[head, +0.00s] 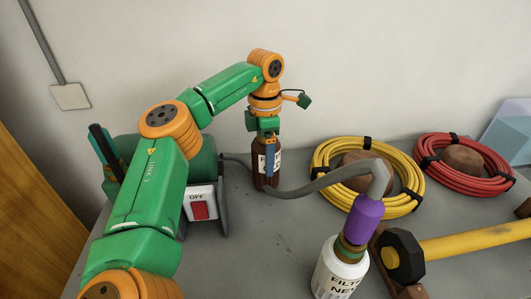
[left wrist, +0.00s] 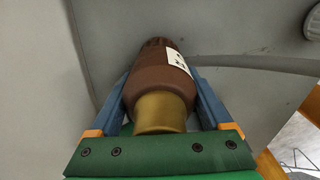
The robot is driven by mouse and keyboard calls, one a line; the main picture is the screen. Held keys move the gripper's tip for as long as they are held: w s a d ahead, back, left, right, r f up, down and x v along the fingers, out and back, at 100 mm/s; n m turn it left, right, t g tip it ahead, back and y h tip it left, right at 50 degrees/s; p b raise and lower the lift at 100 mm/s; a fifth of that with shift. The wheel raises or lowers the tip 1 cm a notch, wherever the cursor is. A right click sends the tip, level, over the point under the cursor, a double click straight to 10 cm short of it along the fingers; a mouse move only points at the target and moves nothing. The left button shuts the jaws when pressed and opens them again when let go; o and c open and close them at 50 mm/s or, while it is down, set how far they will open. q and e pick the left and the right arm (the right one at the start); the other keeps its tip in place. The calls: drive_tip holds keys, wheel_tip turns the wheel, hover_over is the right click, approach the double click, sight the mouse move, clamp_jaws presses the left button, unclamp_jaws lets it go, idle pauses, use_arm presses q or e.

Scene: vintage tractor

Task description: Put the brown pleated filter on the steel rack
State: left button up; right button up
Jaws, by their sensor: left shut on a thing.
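A dark brown bottle-shaped object with a white label (head: 260,178) is at the back of the grey table, near the wall. In the left wrist view it shows a gold neck and a ribbed far end (left wrist: 152,78); I cannot tell if it is the pleated filter. My left gripper (head: 269,168) comes down on it from above, and its blue fingers (left wrist: 160,100) are shut on either side of it. I cannot tell whether it touches the table. I cannot make out a steel rack. My right gripper is not in view.
A grey box with a red OFF switch (head: 200,207) stands left of the object. A grey hose (head: 310,187) runs right to a white bottle (head: 338,268) with a purple top. Yellow (head: 405,170) and red (head: 497,160) coils and a yellow-handled hammer (head: 470,242) lie right.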

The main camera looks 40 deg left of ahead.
use_arm(q)
drive_tip(key=shift+w+f, duration=0.1)
drive_tip(key=shift+f, duration=0.2)
drive_tip(key=o, duration=1.6)
drive_tip(key=shift+c, duration=0.2)
drive_tip(key=shift+r, duration=0.1)
wheel_tip(320, 180, up, 7)
drive_tip(key=shift+f+p, duration=0.2)
drive_tip(key=shift+p, duration=0.15)
wheel_tip(320, 180, up, 6)
drive_tip(key=p, duration=0.3)
drive_tip(key=shift+f, duration=0.1)
drive_tip(key=shift+f, duration=0.1)
